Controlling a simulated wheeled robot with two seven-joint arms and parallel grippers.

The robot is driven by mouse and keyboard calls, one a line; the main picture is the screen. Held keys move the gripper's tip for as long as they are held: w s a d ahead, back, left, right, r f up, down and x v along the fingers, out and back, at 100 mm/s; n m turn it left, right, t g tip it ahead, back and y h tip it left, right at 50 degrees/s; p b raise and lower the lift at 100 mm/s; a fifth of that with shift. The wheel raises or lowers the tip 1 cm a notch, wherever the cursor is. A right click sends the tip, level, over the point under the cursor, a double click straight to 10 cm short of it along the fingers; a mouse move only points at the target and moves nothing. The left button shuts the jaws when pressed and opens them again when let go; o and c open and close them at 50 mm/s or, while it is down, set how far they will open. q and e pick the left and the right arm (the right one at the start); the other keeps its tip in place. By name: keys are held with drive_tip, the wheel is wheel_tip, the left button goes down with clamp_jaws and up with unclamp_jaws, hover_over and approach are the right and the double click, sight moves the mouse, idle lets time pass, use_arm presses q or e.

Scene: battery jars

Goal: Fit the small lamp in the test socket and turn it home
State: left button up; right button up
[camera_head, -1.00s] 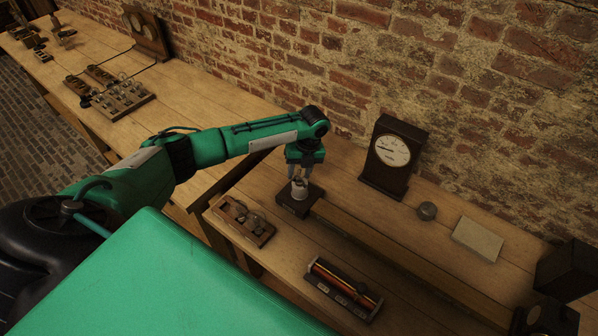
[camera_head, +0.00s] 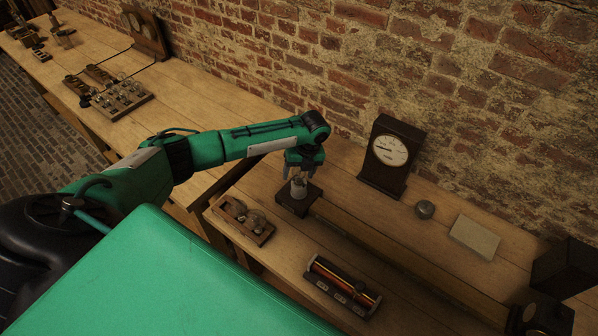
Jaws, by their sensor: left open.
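The test socket (camera_head: 298,190) is a pale round holder on a dark square base (camera_head: 292,207) near the middle of the bench. My left gripper (camera_head: 299,178) points down right over the socket, with its jaws open. The small lamp cannot be made out clearly; the fingers and the small scale hide whether it sits in the socket. A wooden tray (camera_head: 262,237) with small glassy round items stands just left of the socket. My right gripper is not in view.
A dark upright meter (camera_head: 390,155) stands behind right of the socket. A round grey knob-like item (camera_head: 425,209) and a pale flat block (camera_head: 474,238) lie to its right. A copper-coloured coil on a dark base (camera_head: 343,284) lies in front. A second bench (camera_head: 190,92) holds more racks.

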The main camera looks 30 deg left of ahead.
use_arm(q)
drive_tip(key=b+v, duration=0.4)
drive_tip(key=v, duration=0.9)
drive_tip(key=shift+r, duration=0.35)
